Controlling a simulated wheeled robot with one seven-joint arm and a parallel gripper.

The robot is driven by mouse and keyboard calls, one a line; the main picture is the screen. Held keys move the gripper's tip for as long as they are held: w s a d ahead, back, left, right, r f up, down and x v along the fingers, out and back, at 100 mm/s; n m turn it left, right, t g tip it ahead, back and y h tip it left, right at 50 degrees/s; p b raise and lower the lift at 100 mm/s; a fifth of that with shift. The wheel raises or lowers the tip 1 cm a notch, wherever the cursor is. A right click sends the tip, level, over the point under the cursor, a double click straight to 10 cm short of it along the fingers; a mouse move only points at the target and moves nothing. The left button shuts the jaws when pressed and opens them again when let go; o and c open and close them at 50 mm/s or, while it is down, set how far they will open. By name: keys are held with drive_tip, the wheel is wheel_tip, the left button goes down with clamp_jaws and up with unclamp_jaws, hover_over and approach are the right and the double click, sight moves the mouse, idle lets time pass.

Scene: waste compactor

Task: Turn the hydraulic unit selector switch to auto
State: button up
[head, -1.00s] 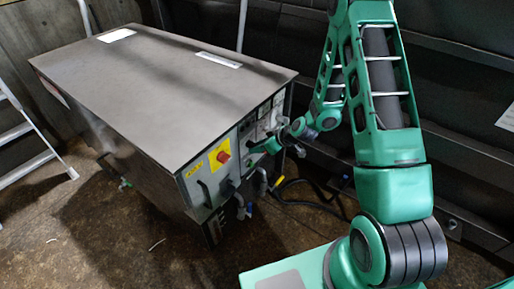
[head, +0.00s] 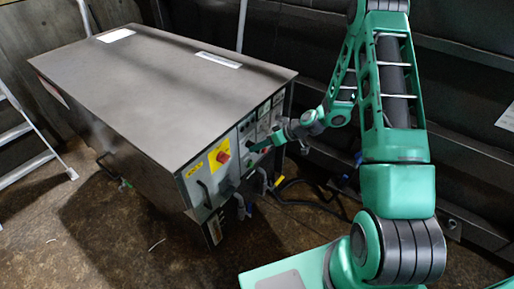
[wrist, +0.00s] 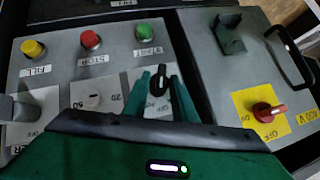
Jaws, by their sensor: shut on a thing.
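The black selector switch (wrist: 158,82) sits on a pale label plate on the grey control panel in the wrist view. My gripper (wrist: 160,76) has its two green fingers on either side of the knob and is shut on it. The knob's handle points roughly up in the wrist view. The label around it is partly hidden by my fingers, so I cannot read which position it is at. In the head view my gripper (head: 257,147) reaches the panel on the front of the large grey cabinet (head: 165,80), and the switch is hidden there.
Yellow (wrist: 33,49), red (wrist: 91,40) and green (wrist: 144,32) buttons sit above the switch. A red rotary switch (wrist: 268,112) on a yellow plate and a black handle (wrist: 290,55) are to the right. Cables hang below the panel.

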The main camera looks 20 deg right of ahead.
drive_tip(key=m+g+y, duration=0.1)
drive_tip(key=m+y, duration=0.1)
drive_tip(key=y, duration=0.1)
drive_tip(key=shift+w+d+f+g, duration=0.2)
drive_tip(key=shift+d+g, duration=0.1)
drive_tip(key=shift+g, duration=0.1)
drive_tip(key=shift+y, duration=0.4)
drive_tip(key=o, duration=0.7)
drive_tip(key=v, duration=1.1)
